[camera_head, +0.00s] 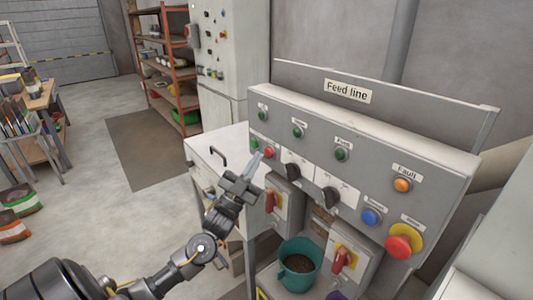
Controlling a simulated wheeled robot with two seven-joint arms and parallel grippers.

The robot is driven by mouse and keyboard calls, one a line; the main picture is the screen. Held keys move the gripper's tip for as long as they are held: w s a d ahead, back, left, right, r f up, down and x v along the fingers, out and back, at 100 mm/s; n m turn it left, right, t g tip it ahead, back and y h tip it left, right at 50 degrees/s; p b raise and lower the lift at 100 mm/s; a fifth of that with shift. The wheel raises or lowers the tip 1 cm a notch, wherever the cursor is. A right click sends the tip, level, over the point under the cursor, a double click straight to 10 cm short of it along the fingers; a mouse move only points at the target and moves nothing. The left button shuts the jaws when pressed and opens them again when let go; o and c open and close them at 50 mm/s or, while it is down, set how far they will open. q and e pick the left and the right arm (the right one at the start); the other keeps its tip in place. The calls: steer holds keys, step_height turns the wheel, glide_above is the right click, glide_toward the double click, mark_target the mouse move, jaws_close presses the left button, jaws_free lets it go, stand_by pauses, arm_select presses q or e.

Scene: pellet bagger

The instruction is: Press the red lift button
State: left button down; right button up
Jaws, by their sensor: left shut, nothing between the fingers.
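The grey control panel (310,133) labelled "Feed line" stands right of centre. A small red button (269,153) sits at its left end, beside a green button (262,143); its label is too small to read. A big red mushroom button (403,242) on a yellow ring is at the right end. My left gripper (257,160) is shut and empty. Its fingertips point up toward the panel's left end, just left of and below the small red button in the picture; I cannot tell if they touch it. My right gripper is not in view.
Black knobs (292,172), a blue button (371,216) and an orange lamp (402,185) are on the panel. Red-handled switch boxes (343,260) and a teal bucket (299,265) of pellets are below. A white cabinet (215,145) stands behind the gripper.

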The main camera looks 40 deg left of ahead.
arm_select(q)
steer(key=s+a+p, duration=0.1)
steer(key=s, duration=0.5)
steer(key=shift+a, duration=0.4)
steer(key=shift+w, duration=0.15)
stand_by(0.4)
